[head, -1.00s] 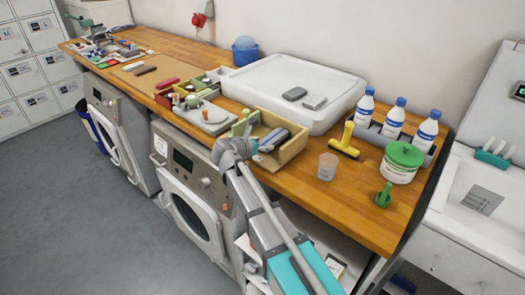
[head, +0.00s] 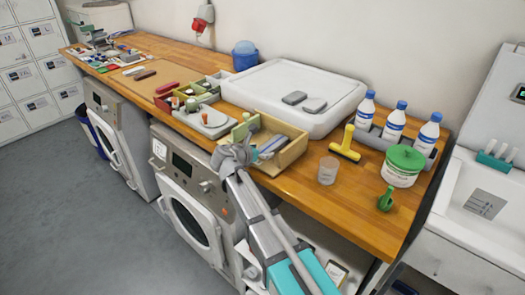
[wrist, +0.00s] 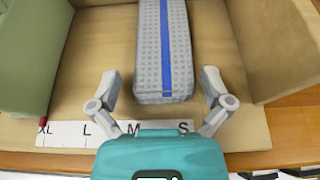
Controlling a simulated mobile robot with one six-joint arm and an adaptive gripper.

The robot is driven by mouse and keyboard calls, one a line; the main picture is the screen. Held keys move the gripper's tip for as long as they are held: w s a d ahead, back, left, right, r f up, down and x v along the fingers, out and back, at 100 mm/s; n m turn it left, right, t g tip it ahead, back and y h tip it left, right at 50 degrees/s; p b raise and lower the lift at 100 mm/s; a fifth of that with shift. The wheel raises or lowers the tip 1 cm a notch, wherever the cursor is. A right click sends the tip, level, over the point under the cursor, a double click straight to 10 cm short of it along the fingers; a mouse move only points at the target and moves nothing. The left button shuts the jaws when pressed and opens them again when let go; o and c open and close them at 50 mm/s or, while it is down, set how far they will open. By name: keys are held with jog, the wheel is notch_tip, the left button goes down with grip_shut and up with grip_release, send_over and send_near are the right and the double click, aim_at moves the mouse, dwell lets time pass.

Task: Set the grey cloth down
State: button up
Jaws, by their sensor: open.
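A grey patterned cloth (wrist: 162,50) with a blue stripe lies lengthwise in an open tan box (wrist: 225,35) in the wrist view. I take it for the grey cloth; it also shows in the head view (head: 271,144). My gripper (wrist: 162,86) is open, its fingers apart on either side of the cloth's near end, with gaps visible. In the head view my gripper (head: 240,156) is at the box's near left side. The near edge of the box has a white strip (wrist: 105,132) marked XL, L, M, S.
In the head view, a white tray (head: 262,80) with two grey pieces stands behind the box. A clear cup (head: 327,171), yellow tool (head: 346,146) and green-lidded tub (head: 402,165) stand to the right.

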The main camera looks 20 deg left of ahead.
jog(key=shift+r, duration=0.1)
jog(key=shift+s+r, duration=0.15)
jog(key=p+v, duration=0.4)
jog(key=v, duration=0.7)
jog(key=shift+s+a+p, duration=0.25)
jog(key=shift+p, duration=0.15)
